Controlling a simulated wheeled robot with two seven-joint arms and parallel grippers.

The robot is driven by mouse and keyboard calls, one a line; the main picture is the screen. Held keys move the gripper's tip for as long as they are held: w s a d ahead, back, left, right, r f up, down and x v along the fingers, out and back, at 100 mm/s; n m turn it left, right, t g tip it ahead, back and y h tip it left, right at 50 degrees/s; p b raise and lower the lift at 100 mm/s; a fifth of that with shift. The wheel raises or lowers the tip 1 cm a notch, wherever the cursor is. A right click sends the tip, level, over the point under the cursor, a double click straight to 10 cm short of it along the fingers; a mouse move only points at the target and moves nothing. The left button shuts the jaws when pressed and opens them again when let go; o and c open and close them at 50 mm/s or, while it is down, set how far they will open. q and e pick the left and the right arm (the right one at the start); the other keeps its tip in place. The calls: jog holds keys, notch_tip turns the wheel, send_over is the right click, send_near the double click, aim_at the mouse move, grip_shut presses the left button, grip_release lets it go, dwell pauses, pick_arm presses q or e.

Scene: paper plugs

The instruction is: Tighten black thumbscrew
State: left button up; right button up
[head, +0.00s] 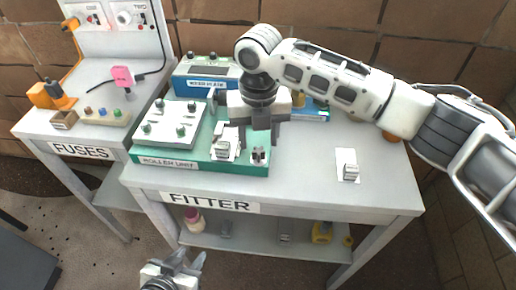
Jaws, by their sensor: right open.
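The green roller unit (195,164) sits on the fitter's table, with a white plate bearing several green knobs on its left part. A small dark knob (259,155), which may be the black thumbscrew, stands at its front right corner. A silver and white block (226,146) is just left of it. My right gripper (246,127) is over the unit's right part, open, pointing down, and hides part of it. I cannot tell whether it touches anything. My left gripper (186,257) is low in front of the table, open and empty, away from the unit.
A blue unit (208,84) stands behind the green one. A white card with a small metal piece (347,170) lies on the table's right. The fuses table (62,128) stands left. A lower shelf (258,236) holds bottles and yellow items.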

aim_at(258, 150)
jog(key=shift+f+b, duration=0.4)
jog(key=shift+f, duration=1.3)
jog(key=c, duration=0.9)
